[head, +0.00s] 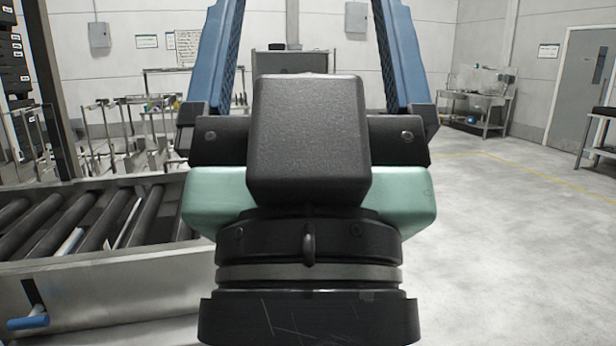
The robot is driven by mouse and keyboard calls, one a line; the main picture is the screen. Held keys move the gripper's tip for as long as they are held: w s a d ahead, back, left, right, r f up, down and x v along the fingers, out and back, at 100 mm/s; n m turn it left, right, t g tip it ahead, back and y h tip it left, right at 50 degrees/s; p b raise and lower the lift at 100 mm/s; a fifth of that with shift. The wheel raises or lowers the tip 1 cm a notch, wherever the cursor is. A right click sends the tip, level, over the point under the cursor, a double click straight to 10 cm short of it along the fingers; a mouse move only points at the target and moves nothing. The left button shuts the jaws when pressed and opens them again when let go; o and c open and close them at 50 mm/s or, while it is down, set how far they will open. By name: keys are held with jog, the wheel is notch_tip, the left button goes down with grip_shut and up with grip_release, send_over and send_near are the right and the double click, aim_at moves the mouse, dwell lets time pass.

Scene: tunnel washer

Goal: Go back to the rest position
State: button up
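My gripper (308,30) fills the middle of the head view, seen from behind its black and green body. Its two blue fingers point up and away from the camera and stand wide apart. The fingertips are cut off by the top edge of the picture. Nothing shows between the visible parts of the fingers except the far wall and a grey cabinet (290,62). No object of the task shows in the gripper.
A roller conveyor (95,300) stands close at left, with a blue handle (28,323) on its side. Metal racks (150,115) stand behind it. A steel bench (478,100) and grey door (580,88) are at far right. The floor (500,250) at right is clear.

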notch_tip(320, 180, up, 20)
jog(key=p, duration=1.7)
jog(key=shift+f, duration=0.25)
